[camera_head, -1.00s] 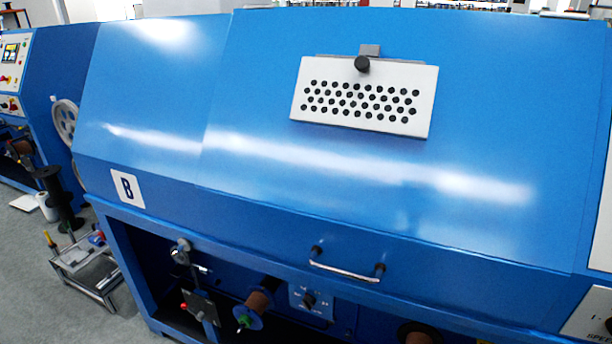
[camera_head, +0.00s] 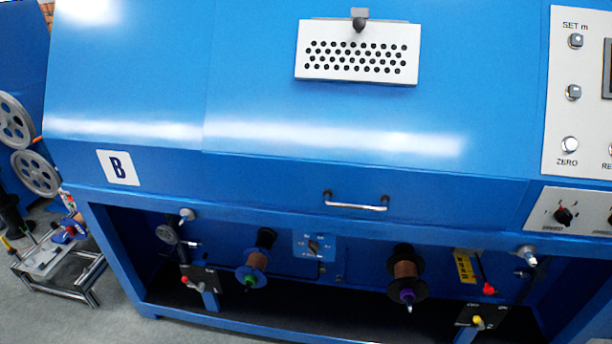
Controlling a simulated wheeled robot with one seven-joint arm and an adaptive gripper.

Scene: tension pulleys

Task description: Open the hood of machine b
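Machine b is the large blue machine with a white "B" label (camera_head: 118,167) at its left. Its sloped blue hood (camera_head: 330,110) is down and looks shut. A chrome handle (camera_head: 356,205) with dark end mounts sits on the hood's lower front edge, right of the picture's middle. A white perforated plate (camera_head: 358,76) is on the upper hood, with a black knob (camera_head: 359,24) above it. My gripper is not in view, and nothing touches the handle.
A control panel (camera_head: 580,130) with buttons stands at the right. Below the hood is an open bay with copper spools (camera_head: 405,270) and knobs. A small metal-framed stand (camera_head: 62,265) is on the grey floor at left, near grey pulley wheels (camera_head: 36,172).

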